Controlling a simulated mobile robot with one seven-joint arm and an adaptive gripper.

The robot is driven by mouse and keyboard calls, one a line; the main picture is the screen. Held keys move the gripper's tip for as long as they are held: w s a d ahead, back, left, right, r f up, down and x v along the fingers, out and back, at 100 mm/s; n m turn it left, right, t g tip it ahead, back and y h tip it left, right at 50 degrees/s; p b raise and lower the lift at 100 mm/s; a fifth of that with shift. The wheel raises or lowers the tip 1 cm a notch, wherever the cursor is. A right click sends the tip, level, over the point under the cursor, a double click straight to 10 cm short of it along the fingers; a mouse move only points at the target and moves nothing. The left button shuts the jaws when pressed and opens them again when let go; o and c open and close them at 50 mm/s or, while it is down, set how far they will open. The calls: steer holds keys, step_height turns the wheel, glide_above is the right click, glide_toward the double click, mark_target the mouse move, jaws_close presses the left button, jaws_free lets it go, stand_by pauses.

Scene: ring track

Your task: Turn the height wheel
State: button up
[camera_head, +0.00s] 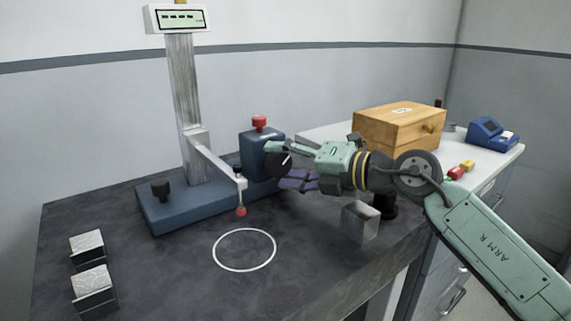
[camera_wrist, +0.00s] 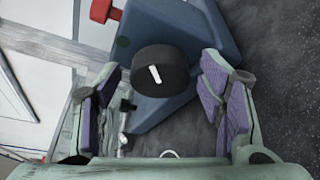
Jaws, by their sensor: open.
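The height wheel (camera_head: 279,163) is a black round knob with a white mark on the side of the gauge's blue block. In the wrist view the wheel (camera_wrist: 146,84) is in the middle, its white mark slightly tilted. My gripper (camera_head: 272,166) is open in front of the wheel. The head view shows the wheel partly covered by my gripper.
The height gauge has a metal column (camera_head: 184,105), display (camera_head: 180,18), red-tipped probe (camera_head: 241,210) and red knob (camera_head: 259,122). A metal block (camera_head: 360,222) stands under my wrist. Two metal blocks (camera_head: 88,248) are at front left. A wooden box (camera_head: 385,133) and blue device (camera_head: 490,133) stand behind right.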

steer(key=shift+d, duration=0.1)
steer(key=v, duration=0.7)
steer(key=shift+s+d, duration=0.1)
steer(key=shift+d, duration=0.05)
steer(key=shift+r, duration=0.1)
steer(key=s+a+r+n+g+h+p, duration=0.1)
steer(key=s+a+r+n+g+p, duration=0.1)
steer(key=s+a+r+n+p, duration=0.45)
steer(key=w+d+f+n+t+h+p, duration=0.2)
steer(key=d+f+t+h+p, duration=0.15)
steer(key=d, duration=0.25)
steer(key=shift+h, duration=0.35)
steer(key=x, duration=1)
steer(key=shift+w+a+f+p, duration=0.15)
steer(key=shift+w+f+p, duration=0.1)
steer(key=shift+p, duration=0.15)
